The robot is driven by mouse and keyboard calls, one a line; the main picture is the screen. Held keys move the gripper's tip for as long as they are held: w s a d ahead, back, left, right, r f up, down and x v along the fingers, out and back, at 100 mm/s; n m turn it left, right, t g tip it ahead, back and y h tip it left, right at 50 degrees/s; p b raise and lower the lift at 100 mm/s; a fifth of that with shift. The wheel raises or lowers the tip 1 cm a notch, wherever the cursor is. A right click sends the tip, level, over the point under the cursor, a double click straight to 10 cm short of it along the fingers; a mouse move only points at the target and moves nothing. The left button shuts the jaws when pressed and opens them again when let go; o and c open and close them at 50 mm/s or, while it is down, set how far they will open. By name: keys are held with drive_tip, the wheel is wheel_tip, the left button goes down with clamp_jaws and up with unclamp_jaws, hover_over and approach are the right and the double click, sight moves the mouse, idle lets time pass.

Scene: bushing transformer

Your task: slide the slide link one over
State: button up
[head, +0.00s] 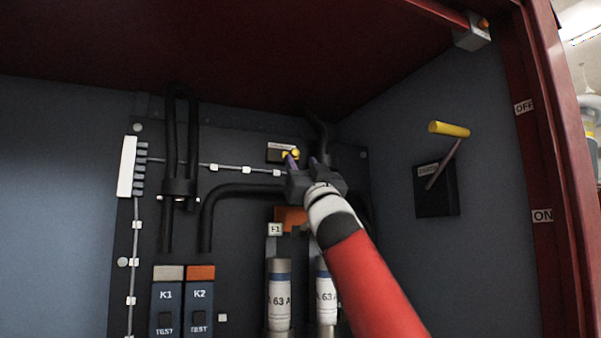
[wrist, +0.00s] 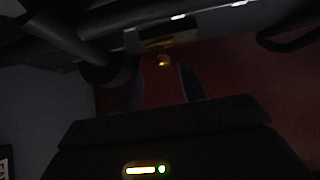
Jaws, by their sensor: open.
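The slide link is a small dark block with a pale label strip and a yellow knob (head: 294,153), set high on the dark back panel. In the wrist view its yellow knob (wrist: 163,61) shows ahead, close to the line between my two fingers. My gripper (head: 302,160) is open, its fingertips just below and to the right of the block in the head view. The left finger overlaps the knob's lower edge there. In the wrist view my gripper (wrist: 160,85) looks empty, and I cannot tell whether a finger touches the knob.
Thick black cables (head: 240,190) run below and left of the link. Relays K1 (head: 166,294) and K2 (head: 200,294) and fuses marked 63 A (head: 279,297) stand lower. A yellow-handled lever (head: 449,129) sticks out on the right wall. The red cabinet roof (head: 230,45) hangs above.

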drive_tip(key=b+v, duration=0.4)
drive_tip(key=v, duration=0.1)
drive_tip(key=shift+f, duration=0.1)
idle(0.5)
